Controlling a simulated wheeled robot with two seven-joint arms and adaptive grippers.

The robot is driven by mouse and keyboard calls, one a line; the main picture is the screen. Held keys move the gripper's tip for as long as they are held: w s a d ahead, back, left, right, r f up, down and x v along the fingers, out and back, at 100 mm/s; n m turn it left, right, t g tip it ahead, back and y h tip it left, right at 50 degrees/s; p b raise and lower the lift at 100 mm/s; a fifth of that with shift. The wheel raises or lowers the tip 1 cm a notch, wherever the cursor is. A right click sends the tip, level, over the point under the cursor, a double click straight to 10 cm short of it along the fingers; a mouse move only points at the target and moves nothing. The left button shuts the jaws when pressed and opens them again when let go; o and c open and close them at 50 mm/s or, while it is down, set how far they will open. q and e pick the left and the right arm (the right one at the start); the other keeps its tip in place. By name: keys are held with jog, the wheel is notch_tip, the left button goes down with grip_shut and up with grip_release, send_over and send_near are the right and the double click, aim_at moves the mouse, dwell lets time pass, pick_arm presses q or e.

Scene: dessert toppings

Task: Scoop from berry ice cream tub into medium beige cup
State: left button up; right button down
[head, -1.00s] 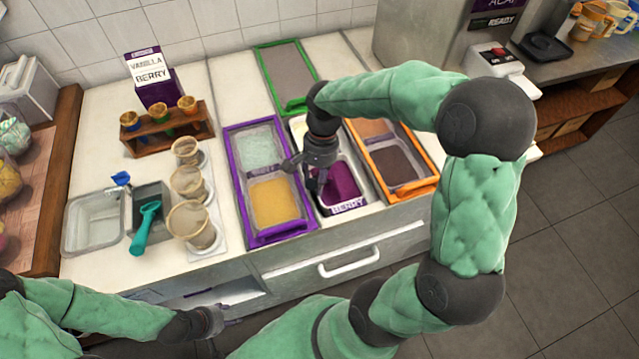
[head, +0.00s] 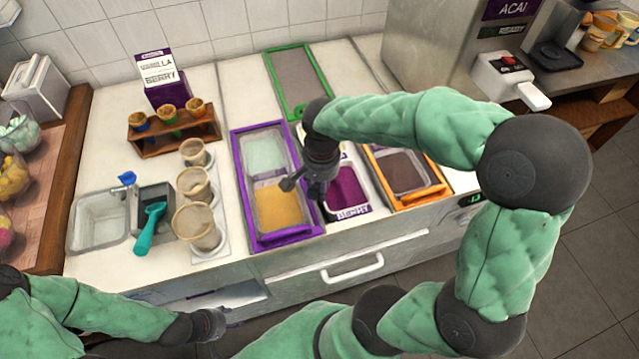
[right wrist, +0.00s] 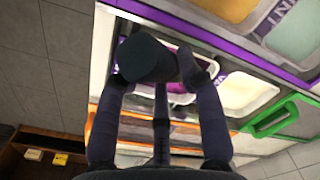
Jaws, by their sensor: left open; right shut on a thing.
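The berry ice cream tub (head: 350,211) holds deep purple ice cream and sits right of the purple-rimmed tray; its purple also shows behind my fingers in the right wrist view (right wrist: 181,98). My right gripper (head: 316,190) is shut on a dark scoop (head: 288,184), whose end is over the yellow section of the purple-rimmed tray, beside the berry tub. The dark scoop fills the space between my fingers in the right wrist view (right wrist: 148,58); whether it carries ice cream is hidden. The medium beige cup (head: 194,186) stands empty-looking in the middle of three cups. My left gripper (head: 210,325) is open, low in front of the counter.
The small (head: 193,152) and large beige cups (head: 198,228) flank the medium one. A teal scoop (head: 150,228) rests in a grey container left of them. The purple-rimmed tray (head: 284,240) lies between cups and berry tub. An orange-rimmed tray (head: 420,199) is right.

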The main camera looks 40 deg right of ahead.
notch_tip(320, 180, up, 7)
jog(key=s+p, duration=0.2)
jog(key=p, duration=0.3)
jog(key=shift+a+r+p, duration=0.2)
jog(key=shift+a+p, duration=0.15)
dwell(0.5)
dwell(0.4)
